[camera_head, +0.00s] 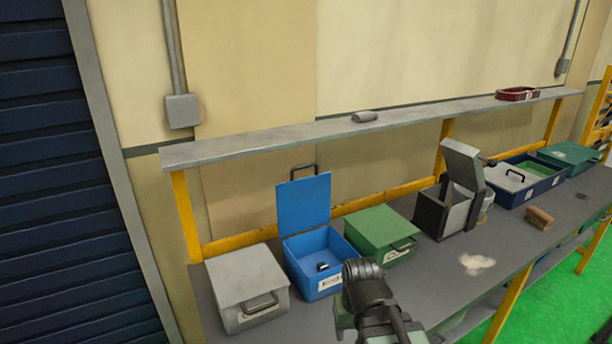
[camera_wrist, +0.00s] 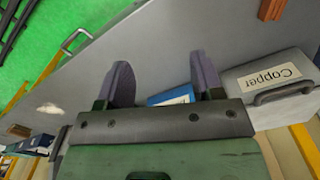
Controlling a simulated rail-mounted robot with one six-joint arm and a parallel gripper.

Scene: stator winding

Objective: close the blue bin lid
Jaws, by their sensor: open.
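The blue bin (camera_head: 330,284) stands on the bench between a grey bin and a green bin. Its blue lid (camera_head: 304,205) is open, standing upright at the back, with a dark handle (camera_head: 304,168) on its top edge. A small dark and white object (camera_head: 322,267) lies inside the bin. In the wrist view, my gripper (camera_wrist: 164,78) is open, its two fingers apart with nothing held. Part of the blue bin (camera_wrist: 170,97) shows between the fingers; the gripper body hides the rest. In the head view, my arm is in front of and right of the blue bin; the fingertips are not clear.
The closed green bin (camera_head: 376,228) is close on the right. A shelf (camera_head: 300,139) runs above and behind. Bare bench (camera_head: 440,275) lies right of my arm.

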